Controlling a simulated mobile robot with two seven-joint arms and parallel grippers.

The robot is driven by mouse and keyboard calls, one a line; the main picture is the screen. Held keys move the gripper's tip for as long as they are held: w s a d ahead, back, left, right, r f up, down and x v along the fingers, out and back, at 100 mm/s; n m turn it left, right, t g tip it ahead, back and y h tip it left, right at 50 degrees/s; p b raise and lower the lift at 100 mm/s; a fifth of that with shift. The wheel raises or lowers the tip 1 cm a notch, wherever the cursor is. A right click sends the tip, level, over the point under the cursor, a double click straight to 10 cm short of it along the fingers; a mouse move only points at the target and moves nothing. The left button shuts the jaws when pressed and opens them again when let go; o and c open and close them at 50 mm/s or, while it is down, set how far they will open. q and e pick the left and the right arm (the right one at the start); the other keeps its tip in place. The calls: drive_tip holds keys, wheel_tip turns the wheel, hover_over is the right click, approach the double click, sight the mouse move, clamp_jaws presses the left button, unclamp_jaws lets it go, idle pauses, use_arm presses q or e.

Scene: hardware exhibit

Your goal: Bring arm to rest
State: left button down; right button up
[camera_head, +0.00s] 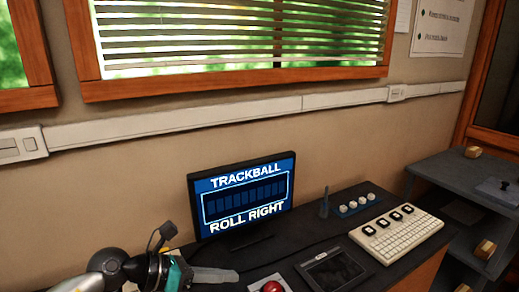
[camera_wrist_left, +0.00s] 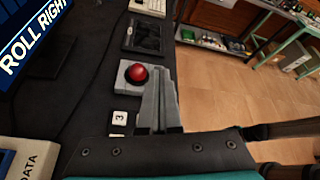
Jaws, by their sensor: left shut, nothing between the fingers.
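My left gripper (camera_head: 215,275) comes in from the lower left of the head view, in front of the monitor. Its fingers are closed together and hold nothing; they also show in the left wrist view (camera_wrist_left: 158,95), pointing up the picture beside the red trackball (camera_wrist_left: 137,73). The trackball sits in a light grey base, and in the head view (camera_head: 272,287) it is partly cut off at the bottom edge. In the wrist view the fingers overlap the base's right side; I cannot tell whether they touch it. My right gripper is not in view.
A monitor (camera_head: 243,196) reading "TRACKBALL ROLL RIGHT" stands on the dark desk (camera_head: 300,235). A black tablet-like pad (camera_head: 331,270), a cream keyboard (camera_head: 398,234) and a row of knobs (camera_head: 357,204) lie to the right. Grey shelves (camera_head: 450,170) stand farther right. Open floor (camera_wrist_left: 235,115) shows beside the desk.

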use_arm(q)
wheel_tip(320, 180, up, 10)
drive_tip(key=w+d+n+t, duration=0.1)
drive_tip(key=w+n+t, duration=0.1)
drive_tip(key=n+t, duration=1.15)
drive_tip(key=s+a+f+n+g+y, duration=0.25)
drive_tip(key=a+f+n+y, duration=0.4)
drive_tip(key=n, duration=0.55)
drive_tip(key=s+a+f+n+g+y, duration=0.2)
drive_tip(key=s+a+f+n+y, duration=0.4)
drive_tip(key=n, duration=0.5)
drive_tip(key=s+d+f+n+g, duration=0.25)
drive_tip(key=s+f+g, duration=0.25)
drive_tip(key=s, duration=0.4)
drive_tip(key=s+d+f+n+g, duration=0.1)
drive_tip(key=s+f+n+g, duration=0.4)
drive_tip(key=s, duration=0.4)
wheel_tip(320, 180, down, 23)
drive_tip(key=s+m+g, duration=0.1)
drive_tip(key=s+g, duration=0.1)
drive_tip(key=s+a+f+g, duration=0.1)
drive_tip(key=s+a+f, duration=0.2)
drive_tip(key=s+f, duration=1)
drive_tip(key=shift+s+a+h, duration=0.15)
drive_tip(key=shift+s+h, duration=0.2)
drive_tip(key=shift+s, duration=0.6)
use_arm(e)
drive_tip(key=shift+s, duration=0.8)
